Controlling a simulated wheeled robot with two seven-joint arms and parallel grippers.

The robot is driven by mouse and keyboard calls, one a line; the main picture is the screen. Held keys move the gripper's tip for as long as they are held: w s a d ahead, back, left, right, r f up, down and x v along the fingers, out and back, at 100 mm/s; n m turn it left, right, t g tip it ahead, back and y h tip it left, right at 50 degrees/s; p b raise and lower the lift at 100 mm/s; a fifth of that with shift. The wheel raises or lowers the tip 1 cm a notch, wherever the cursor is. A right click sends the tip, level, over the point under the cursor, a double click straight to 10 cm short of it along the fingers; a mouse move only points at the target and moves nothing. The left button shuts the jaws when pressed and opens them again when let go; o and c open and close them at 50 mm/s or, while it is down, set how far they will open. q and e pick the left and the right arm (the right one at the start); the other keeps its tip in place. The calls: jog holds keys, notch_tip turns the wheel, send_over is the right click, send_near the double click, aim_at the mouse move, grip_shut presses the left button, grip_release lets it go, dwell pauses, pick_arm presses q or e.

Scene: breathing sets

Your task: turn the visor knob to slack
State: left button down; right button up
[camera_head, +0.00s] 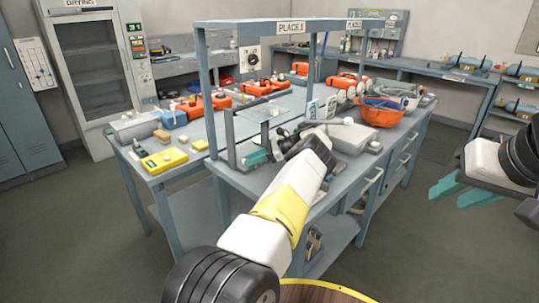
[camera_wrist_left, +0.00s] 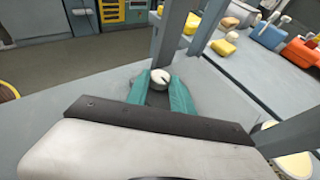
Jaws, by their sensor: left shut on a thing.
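A round white knob (camera_wrist_left: 158,76) with a dark line across its face sits between the teal fingers of my left gripper (camera_wrist_left: 160,92) in the left wrist view. The gripper is shut on it, one finger on each side. The line slants toward the lower right; I cannot read any slack mark. In the head view my left gripper (camera_head: 257,152) is at the near left part of the workbench, beside a grey frame post, and the knob is hidden there. My right gripper (camera_head: 462,192) is open and empty, off the bench at the right.
The grey workbench (camera_head: 232,179) carries an overhead frame with a PLACE 1 sign (camera_head: 291,28). An orange helmet (camera_head: 380,112) and a grey box (camera_head: 351,137) stand to the right. A yellow device (camera_head: 164,160) lies at the left. Frame posts stand close to my left gripper.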

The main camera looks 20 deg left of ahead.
dwell(0.6)
pick_arm(q)
jog(key=c, duration=1.1)
grip_release()
jog(key=shift+r, duration=0.35)
notch_tip(320, 180, up, 3)
jog(key=shift+w, duration=0.1)
jog(key=s+d, duration=0.2)
jog(key=s, duration=0.2)
jog(key=s+d, duration=0.3)
jog(key=s, duration=0.2)
jog(key=s+d+r, duration=0.1)
jog(key=s+d, duration=0.2)
jog(key=s, duration=0.2)
jog(key=shift+d+r, duration=0.1)
